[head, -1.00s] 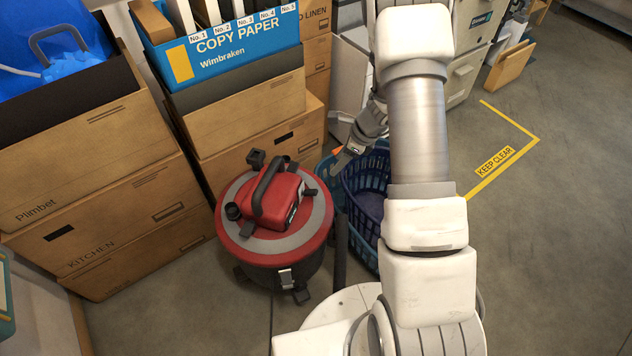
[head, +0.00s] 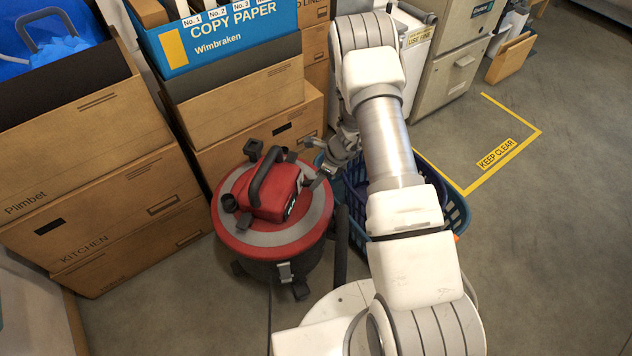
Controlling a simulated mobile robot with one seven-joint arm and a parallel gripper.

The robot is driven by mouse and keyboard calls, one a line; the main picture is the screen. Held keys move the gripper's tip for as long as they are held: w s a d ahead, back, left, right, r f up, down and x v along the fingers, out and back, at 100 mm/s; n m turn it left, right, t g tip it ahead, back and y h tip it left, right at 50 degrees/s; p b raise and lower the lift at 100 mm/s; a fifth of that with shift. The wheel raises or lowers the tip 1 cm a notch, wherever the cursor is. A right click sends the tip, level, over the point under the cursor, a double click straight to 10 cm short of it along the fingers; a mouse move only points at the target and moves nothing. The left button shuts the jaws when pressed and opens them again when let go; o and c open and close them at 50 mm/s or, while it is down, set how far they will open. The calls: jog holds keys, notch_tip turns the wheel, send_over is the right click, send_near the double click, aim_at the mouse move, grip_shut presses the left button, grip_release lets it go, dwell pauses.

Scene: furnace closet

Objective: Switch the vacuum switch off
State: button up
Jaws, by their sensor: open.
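The vacuum (head: 272,215) is a round red and dark grey canister with a grey ring on its lid, standing on the floor left of my arm. On top is a red motor housing (head: 270,196) with a black carry handle (head: 264,172). A small dark panel (head: 290,208) shows on the housing's right side; I cannot make out the switch or its position. My gripper (head: 322,176) is open, just right of the housing, pointing left toward it. I cannot tell whether it touches the vacuum.
Stacked cardboard boxes (head: 95,180) stand left, with a blue copy paper box (head: 215,40) on boxes behind the vacuum. Blue baskets (head: 455,210) stand right of the vacuum, partly hidden by my arm. Free floor lies to the right, around the yellow KEEP CLEAR marking (head: 497,153).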

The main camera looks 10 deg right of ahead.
jog(key=shift+x, duration=0.8)
grip_shut()
